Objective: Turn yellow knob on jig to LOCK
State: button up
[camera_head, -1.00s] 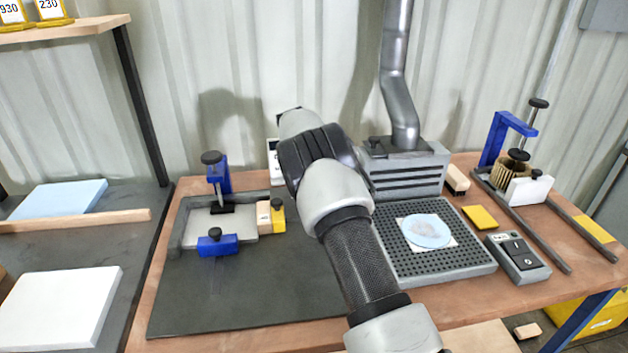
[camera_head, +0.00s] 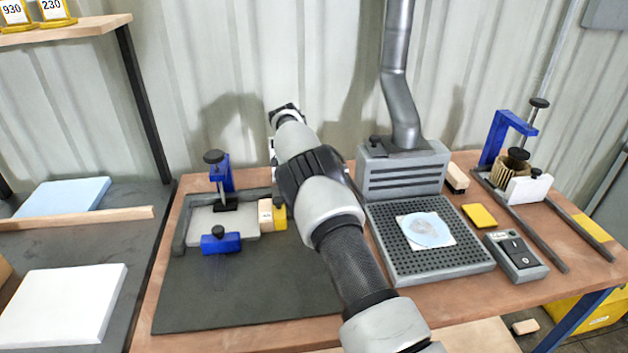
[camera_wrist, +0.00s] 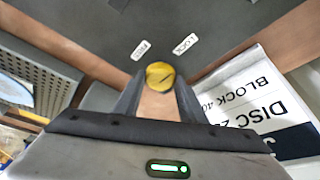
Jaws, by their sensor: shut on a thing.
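The yellow knob (camera_wrist: 160,74) shows in the wrist view as a round cap with a dark mark on its top. My gripper (camera_wrist: 159,87) is shut on it, one finger on each side. Two white labels lie just beyond the knob on a dark surface: the FREE label (camera_wrist: 141,50) on the left and the LOCK label (camera_wrist: 186,44) on the right. The mark's exact aim is hard to tell. In the head view my arm hides the knob and the fingertips. A grey jig-like fixture (camera_head: 185,235) with blue clamps stands on the dark mat.
A printed white card (camera_wrist: 250,90) stands close to the right finger in the wrist view. In the head view, a perforated grey table (camera_head: 440,262) with a duct lies right of my arm, beside a switch box (camera_head: 516,255). The mat's front (camera_head: 230,300) is clear.

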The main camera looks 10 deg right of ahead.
jog(key=o, duration=1)
jog(key=shift+o, duration=0.2)
jog(key=p+v, duration=0.1)
jog(key=v, duration=1.6)
jog(key=shift+a, duration=0.2)
jog(key=shift+s+r, duration=0.1)
jog(key=shift+r, duration=0.05)
